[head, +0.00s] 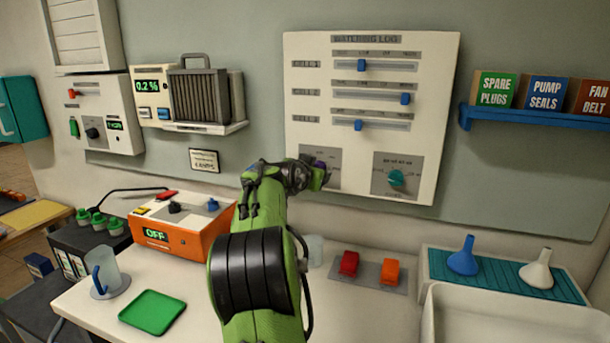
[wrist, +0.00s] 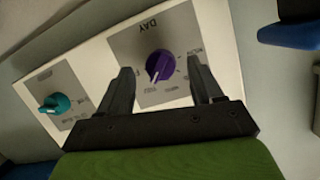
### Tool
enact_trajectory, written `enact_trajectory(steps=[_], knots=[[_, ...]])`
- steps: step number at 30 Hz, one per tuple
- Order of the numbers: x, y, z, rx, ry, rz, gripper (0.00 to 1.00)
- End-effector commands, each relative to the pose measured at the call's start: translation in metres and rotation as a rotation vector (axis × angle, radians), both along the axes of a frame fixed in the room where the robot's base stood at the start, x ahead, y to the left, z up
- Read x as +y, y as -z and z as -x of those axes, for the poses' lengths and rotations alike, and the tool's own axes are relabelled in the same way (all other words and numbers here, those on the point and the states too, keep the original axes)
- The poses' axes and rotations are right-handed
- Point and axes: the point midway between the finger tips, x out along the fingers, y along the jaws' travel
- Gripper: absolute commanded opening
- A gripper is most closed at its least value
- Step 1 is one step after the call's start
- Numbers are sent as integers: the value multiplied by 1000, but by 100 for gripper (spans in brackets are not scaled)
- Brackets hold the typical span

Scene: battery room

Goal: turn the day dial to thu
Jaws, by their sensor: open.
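The day dial (wrist: 160,64) is a purple knob on a grey plate marked DAY in the wrist view. In the head view the dial (head: 320,165) is mostly hidden behind my gripper. My gripper (wrist: 162,72) is open, with one dark finger on each side of the knob. I cannot tell whether the fingers touch it.
The white watering log panel (head: 445,100) carries several sliders with blue handles and a teal dial (head: 397,178) right of the day dial. A blue shelf (head: 540,117) with boxes juts out at the right. An orange box (head: 170,243) stands on the bench below.

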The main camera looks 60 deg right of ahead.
Motion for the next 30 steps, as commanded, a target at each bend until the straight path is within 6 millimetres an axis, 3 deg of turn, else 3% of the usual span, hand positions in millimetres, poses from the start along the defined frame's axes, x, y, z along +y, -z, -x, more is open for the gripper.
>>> enact_trajectory(steps=[9,15,30], knots=[[87,-28,12,-3,-7,0,65],[122,-39,18,-2,-4,0,65],[129,-41,20,-1,0,0,65]])
